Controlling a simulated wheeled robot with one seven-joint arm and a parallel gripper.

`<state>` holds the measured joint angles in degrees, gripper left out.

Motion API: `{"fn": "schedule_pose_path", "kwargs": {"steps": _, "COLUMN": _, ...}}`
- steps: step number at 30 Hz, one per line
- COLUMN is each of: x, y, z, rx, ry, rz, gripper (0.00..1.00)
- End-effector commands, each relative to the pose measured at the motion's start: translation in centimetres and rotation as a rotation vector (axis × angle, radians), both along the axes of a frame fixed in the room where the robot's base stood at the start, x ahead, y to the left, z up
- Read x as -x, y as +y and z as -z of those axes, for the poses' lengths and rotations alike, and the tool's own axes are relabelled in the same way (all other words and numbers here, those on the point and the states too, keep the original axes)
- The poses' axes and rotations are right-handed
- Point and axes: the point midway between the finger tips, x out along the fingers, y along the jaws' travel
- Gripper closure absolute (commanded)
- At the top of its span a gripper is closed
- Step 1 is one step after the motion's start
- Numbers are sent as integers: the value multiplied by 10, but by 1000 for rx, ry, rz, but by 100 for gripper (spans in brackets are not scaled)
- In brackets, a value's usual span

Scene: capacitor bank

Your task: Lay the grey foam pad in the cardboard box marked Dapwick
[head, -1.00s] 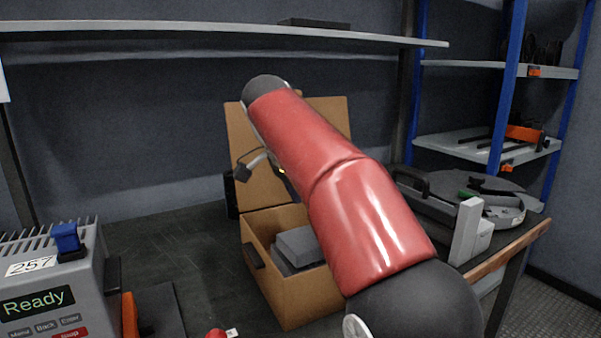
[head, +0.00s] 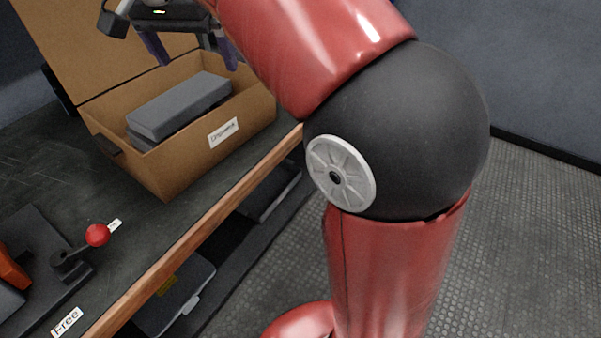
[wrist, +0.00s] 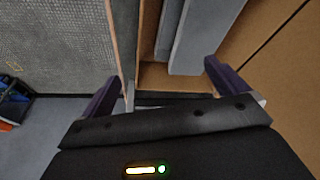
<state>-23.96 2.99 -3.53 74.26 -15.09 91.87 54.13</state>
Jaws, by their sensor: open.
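The cardboard box (head: 185,160) stands open on the dark bench, its back flap raised. Its white label (head: 223,132) is too small to read surely. The grey foam pad (head: 180,104) is inside the box, on top of a darker grey piece (head: 150,142); whether it lies quite flat I cannot tell. My gripper (head: 190,58), with purple fingers, is above the far part of the box, open and empty, apart from the pad. In the wrist view, the pad (wrist: 205,30) shows beyond my open gripper (wrist: 163,72), along with the box's brown inside (wrist: 160,76).
A lever with a red knob (head: 97,235) stands on the bench at left, near a "Free" label (head: 67,322). The bench's wooden edge (head: 200,229) runs close past the box. A grey case (head: 175,292) sits below. The floor (head: 535,240) at right is clear.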

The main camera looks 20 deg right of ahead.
Motion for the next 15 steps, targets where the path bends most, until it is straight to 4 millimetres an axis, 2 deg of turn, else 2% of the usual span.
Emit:
{"fn": "schedule_pose_path", "kwargs": {"steps": 1, "x": 19, "y": -20, "z": 8, "rx": -11, "ry": -3, "rz": -55, "gripper": 2}}
{"fn": "schedule_pose_path", "kwargs": {"steps": 6, "x": 79, "y": -62, "z": 55, "rx": -26, "ry": -35, "rz": -279, "gripper": 2}}
{"fn": "schedule_pose_path", "kwargs": {"steps": 12, "x": 151, "y": -89, "z": 129, "rx": -1, "ry": -104, "rz": -486, "gripper": 2}}
{"fn": "schedule_pose_path", "kwargs": {"steps": 15, "x": 176, "y": -95, "z": 161, "rx": 23, "ry": -133, "rz": -552, "gripper": 2}}
